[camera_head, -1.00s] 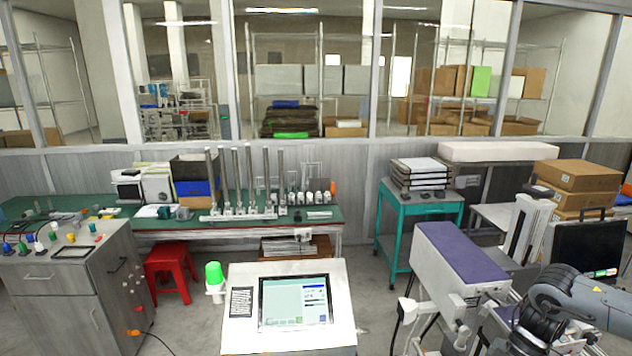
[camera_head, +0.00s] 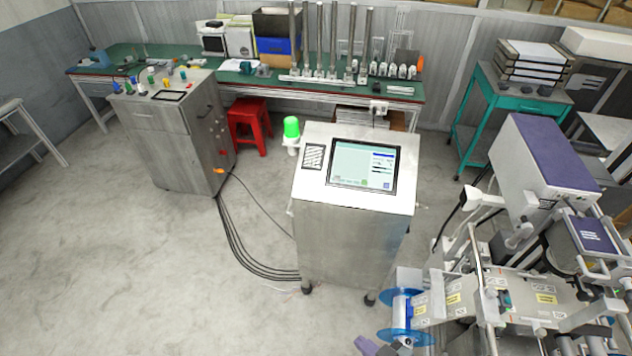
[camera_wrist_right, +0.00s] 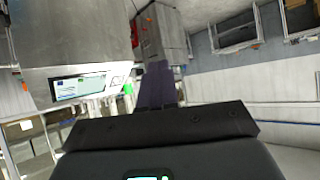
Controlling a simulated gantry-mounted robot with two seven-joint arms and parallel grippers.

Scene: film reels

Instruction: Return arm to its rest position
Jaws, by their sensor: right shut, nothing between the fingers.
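My right gripper (camera_head: 366,346) shows only as small purple fingertips at the bottom edge of the head view, just left of the blue reel (camera_head: 402,308). The dark gripper body fills the bottom of that view. The rest of my right arm is hidden below the head view. My left gripper is in neither view.
A steel cabinet with a touch screen (camera_head: 362,166) and green lamp stands in the middle. The labelling machine (camera_head: 530,290) fills the lower right. A grey control cabinet (camera_head: 170,135) and red stool (camera_head: 247,122) stand at left. Open floor (camera_head: 110,265) and cables lie lower left.

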